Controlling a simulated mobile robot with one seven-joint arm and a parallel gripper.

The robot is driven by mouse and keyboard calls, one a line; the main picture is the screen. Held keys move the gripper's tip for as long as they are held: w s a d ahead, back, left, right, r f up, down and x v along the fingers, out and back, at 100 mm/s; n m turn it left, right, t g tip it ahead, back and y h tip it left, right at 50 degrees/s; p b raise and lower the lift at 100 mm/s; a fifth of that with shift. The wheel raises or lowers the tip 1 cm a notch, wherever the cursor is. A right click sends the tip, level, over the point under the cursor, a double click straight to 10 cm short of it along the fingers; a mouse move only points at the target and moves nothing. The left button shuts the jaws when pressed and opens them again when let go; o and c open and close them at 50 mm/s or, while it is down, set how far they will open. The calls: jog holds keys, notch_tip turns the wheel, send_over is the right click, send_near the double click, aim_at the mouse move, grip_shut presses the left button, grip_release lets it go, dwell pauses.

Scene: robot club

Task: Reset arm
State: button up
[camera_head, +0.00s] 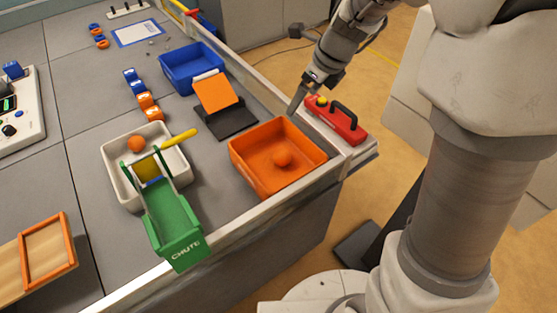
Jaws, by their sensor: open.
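My gripper (297,104) is at the upper middle of the head view, at the lower end of my arm, pointing down. It is near the table's right edge, beyond the back right corner of the orange bin. Nothing shows between its fingers, and they look narrow from this side. The orange bin (250,180) sits on the table with an orange ball (283,159) inside it.
A red toolbox-like object (345,128) with a black handle is right of my gripper. A blue bin (172,79), a tilted orange panel (215,93), a white tray (122,187) with a ball, and a green chute (172,212) stand on the table. Its raised rim (256,86) runs along the right.

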dwell(0.4)
jog(key=s+d+r+n+t+h, duration=0.1)
jog(key=s+d+r+n, duration=0.15)
jog(key=s+n, duration=0.6)
jog(key=s+d+r+n+h, duration=0.15)
jog(key=s+r+n, duration=0.25)
jog(key=s+n, duration=0.4)
jog(key=s+d+r+n+t+h, duration=0.1)
jog(key=s+d+r+n, duration=0.15)
jog(key=s+n, duration=0.55)
notch_tip(320, 180, up, 13)
jog(key=n+p, duration=0.1)
jog(key=p, duration=1.1)
jog(key=shift+w+a+p, duration=0.2)
jog(key=shift+w+p, duration=0.1)
jog(key=shift+d+y, duration=0.15)
jog(key=shift+y, duration=0.1)
